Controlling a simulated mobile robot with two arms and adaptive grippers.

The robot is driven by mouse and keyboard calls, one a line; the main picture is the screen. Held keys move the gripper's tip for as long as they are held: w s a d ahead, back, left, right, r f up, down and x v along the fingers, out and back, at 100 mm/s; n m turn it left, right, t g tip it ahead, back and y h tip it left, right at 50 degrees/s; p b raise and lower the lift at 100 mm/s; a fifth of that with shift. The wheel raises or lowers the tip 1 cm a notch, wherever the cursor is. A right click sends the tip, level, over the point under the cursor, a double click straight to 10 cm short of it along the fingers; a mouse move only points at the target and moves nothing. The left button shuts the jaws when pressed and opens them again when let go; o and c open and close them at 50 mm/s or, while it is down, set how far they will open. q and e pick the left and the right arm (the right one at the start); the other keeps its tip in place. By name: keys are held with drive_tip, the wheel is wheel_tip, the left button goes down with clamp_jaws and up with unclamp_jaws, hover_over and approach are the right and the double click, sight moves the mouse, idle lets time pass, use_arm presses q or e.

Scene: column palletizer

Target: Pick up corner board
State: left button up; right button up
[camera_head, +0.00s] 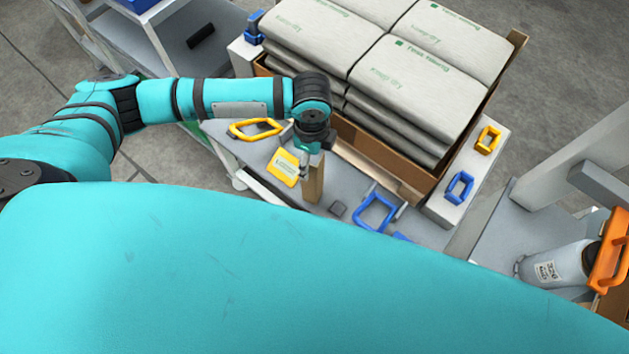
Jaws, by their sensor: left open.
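My left gripper (314,152) points down over the grey table, in front of the stacked bags. It is open. A narrow upright brown strip (314,182), which looks like the corner board, stands directly below it. The gripper hides the strip's upper end, and I cannot tell whether the fingers touch it. My right gripper is not in view.
A cardboard-walled pallet (378,152) of stacked grey bags (417,82) stands behind the gripper. Yellow (256,128) and blue (376,212) frame-like handles and a yellow card (285,167) lie on the table.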

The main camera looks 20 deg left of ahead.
use_arm(q)
drive_tip(key=shift+f, duration=0.35)
drive_tip(key=shift+c, duration=0.2)
drive_tip(key=c, duration=1.3)
drive_tip(key=shift+r, duration=0.1)
